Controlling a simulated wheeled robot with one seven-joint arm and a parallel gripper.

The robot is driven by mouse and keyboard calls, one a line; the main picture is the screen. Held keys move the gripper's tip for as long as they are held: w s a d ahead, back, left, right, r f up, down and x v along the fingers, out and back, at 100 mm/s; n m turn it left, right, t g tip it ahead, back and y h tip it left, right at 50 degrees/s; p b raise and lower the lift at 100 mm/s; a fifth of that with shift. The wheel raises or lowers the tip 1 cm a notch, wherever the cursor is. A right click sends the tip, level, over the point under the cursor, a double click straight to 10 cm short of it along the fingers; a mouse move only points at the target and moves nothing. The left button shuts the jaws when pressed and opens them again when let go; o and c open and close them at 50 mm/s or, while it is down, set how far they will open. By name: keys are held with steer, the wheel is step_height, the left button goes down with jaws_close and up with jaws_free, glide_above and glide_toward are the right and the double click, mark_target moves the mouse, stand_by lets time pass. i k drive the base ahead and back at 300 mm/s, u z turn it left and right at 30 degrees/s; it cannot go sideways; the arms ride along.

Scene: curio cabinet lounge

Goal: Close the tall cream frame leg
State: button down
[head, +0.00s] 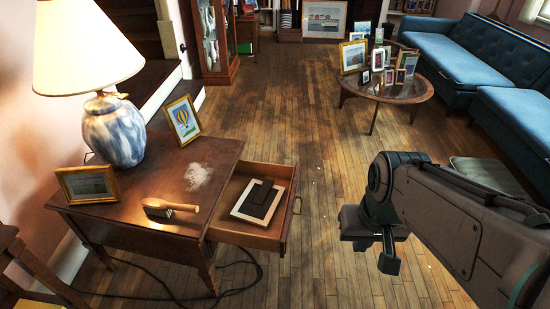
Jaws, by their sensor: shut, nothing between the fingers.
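A cream-edged picture frame (242,214) lies face down in the open drawer of the wooden side table. Its back is dark, and a black leg (262,191) lies along it. I cannot tell whether the leg is folded flat or stands a little off the back. My gripper (389,264) is at the right, above the floor, well to the right of the drawer and apart from the frame. It is shut and empty, pointing downward.
The open drawer (283,232) juts right from the side table (120,215). A round table (372,90) holds several frames. Floor between is clear.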

mark_target(266, 187)
steer(key=u, duration=0.35)
steer(key=i, duration=0.95)
steer(key=z, duration=0.35)
